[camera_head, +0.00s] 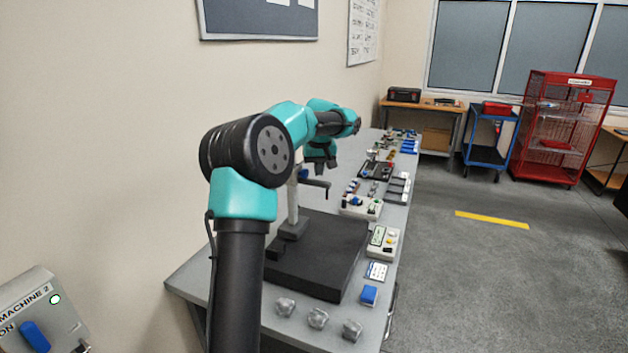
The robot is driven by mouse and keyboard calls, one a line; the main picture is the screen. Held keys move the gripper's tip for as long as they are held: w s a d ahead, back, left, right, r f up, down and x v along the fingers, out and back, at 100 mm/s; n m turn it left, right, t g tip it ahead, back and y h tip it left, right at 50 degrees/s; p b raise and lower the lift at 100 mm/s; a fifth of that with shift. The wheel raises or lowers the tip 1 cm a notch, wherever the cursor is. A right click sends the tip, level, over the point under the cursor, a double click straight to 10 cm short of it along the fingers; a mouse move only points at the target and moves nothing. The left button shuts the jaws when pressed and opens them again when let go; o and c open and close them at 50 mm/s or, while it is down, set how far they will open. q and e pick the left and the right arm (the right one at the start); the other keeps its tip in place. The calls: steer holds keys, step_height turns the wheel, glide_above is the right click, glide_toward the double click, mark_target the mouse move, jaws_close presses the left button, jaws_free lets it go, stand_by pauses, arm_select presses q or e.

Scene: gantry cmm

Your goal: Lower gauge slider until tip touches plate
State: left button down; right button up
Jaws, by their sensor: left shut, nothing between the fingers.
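A gauge stand has a light upright column (292,205) rising from a foot on a black plate (325,262) on the bench. A dark gauge slider arm (315,184) juts right from the column, well above the plate, with a small blue part (303,174) beside it. The tip under the slider is too small to make out. My left gripper (326,168) hangs at the end of the teal and black arm, by the column top, just above the slider arm in the picture. It is shut and empty; contact with the slider cannot be told. My right gripper is out of view.
The grey bench (193,283) runs away along the wall. Several grey blocks (318,318) lie at its near end. A blue block (369,294), control boxes (383,242) and trays (398,188) line its right edge. A machine panel (55,318) stands lower left.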

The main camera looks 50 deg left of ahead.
arm_select(q)
steer(key=shift+f, duration=0.2)
step_height(320, 180, down, 16)
stand_by(4.2)
steer(key=shift+f, duration=0.75)
stand_by(1.1)
steer(key=shift+r, duration=0.1)
step_height(320, 180, up, 7)
stand_by(1.3)
